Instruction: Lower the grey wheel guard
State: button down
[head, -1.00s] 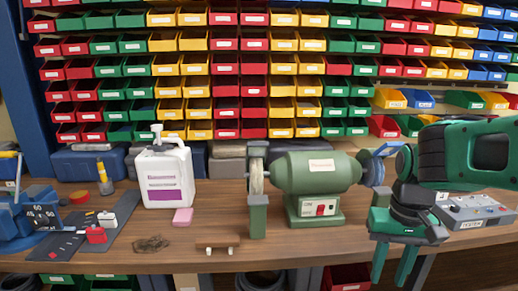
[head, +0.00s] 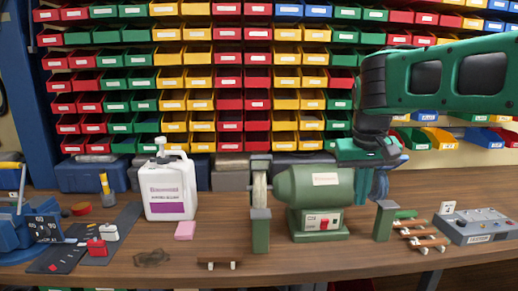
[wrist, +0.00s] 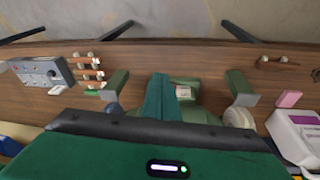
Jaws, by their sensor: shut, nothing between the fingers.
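The green bench grinder (head: 312,186) stands at the middle of the bench; it also shows in the wrist view (wrist: 186,92). A pale greyish wheel (head: 259,188) is on its left end, with a small grey-green piece (head: 260,162) above it that may be its guard; its position is hard to tell. The wheel shows at the right in the wrist view (wrist: 238,118). My gripper (head: 373,188) is shut and empty, pointing down at the grinder's right end. It hides most of the blue right wheel. In the wrist view my gripper (wrist: 161,90) overlaps the grinder body; contact cannot be told.
Grey-topped posts (head: 259,230) and (head: 384,220) stand before the wheels. A white jug (head: 168,188) and pink block (head: 185,230) lie left. A control box (head: 472,226) and wooden-handled pieces (head: 420,233) lie right. Bin racks fill the back. The bench front is mostly clear.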

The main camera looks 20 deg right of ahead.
jog(key=w+a+r+n+t, duration=0.2)
jog(key=w+a+r+t, duration=0.2)
jog(key=w+a+r, duration=1.5)
send_over(260, 163)
jog(key=w, duration=0.2)
jog(key=f, duration=0.8)
jog(key=shift+s+d, duration=0.2)
jog(key=shift+d, duration=0.1)
jog(key=shift+s+a+f, duration=0.15)
jog(key=shift+s+f, duration=0.35)
jog(key=shift+f, duration=0.1)
jog(key=shift+s+a+f, duration=0.15)
jog(key=shift+s+f, duration=0.3)
jog(key=shift+f, duration=0.1)
jog(key=shift+s+a+f, duration=0.1)
jog(key=shift+s+f, duration=0.25)
jog(key=shift+f, duration=0.05)
jog(key=shift+s+a, duration=0.15)
jog(key=shift+a, duration=0.05)
